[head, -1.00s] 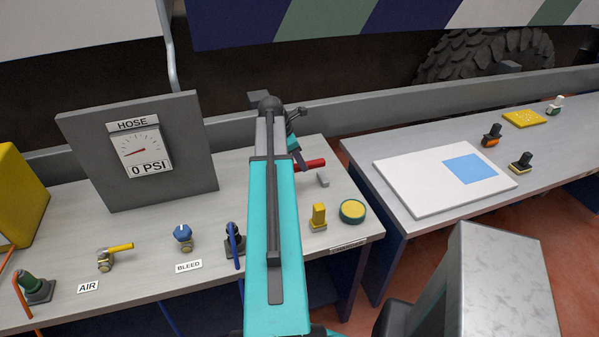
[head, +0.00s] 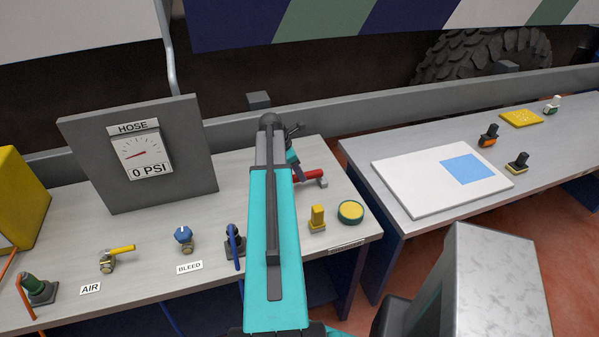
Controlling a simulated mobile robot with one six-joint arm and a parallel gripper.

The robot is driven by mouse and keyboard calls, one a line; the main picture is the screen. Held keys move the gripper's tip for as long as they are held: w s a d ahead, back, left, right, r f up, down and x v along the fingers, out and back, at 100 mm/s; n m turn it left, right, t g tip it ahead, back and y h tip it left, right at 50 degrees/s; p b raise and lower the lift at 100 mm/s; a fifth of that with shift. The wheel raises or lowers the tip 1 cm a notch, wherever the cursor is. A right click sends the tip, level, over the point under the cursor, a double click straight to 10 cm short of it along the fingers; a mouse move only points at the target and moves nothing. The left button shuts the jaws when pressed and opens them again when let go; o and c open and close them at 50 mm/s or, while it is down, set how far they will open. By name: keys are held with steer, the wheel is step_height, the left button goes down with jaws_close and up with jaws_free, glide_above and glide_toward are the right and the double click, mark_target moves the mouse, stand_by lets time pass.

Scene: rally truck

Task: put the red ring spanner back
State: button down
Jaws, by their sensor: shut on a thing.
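The red ring spanner (head: 308,175) is at the back right of the left bench, to the right of my arm. Only part of its red body shows; the rest is hidden behind my arm and gripper. My gripper (head: 294,164) is mostly hidden by the arm, and it is shut on the spanner. The spanner's right end is at a small grey bracket (head: 323,184) on the bench. I cannot tell whether they touch.
A yellow block-shaped switch (head: 317,218) and a round yellow-topped button (head: 351,212) stand in front of the bracket. A grey gauge panel (head: 190,155) stands left of my arm. A gap separates this bench from the right bench (head: 400,222).

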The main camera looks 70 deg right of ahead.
mark_target(294, 176)
steer(key=shift+f, duration=0.5)
steer(key=c, duration=1.5)
jaws_free()
steer(key=shift+c, duration=0.2)
steer(key=shift+f, duration=0.25)
steer(key=shift+b+v, duration=1.75)
steer(key=shift+v, duration=0.9)
steer(key=b+v, duration=0.2)
steer(key=v, duration=0.6)
steer(key=shift+r, duration=0.4)
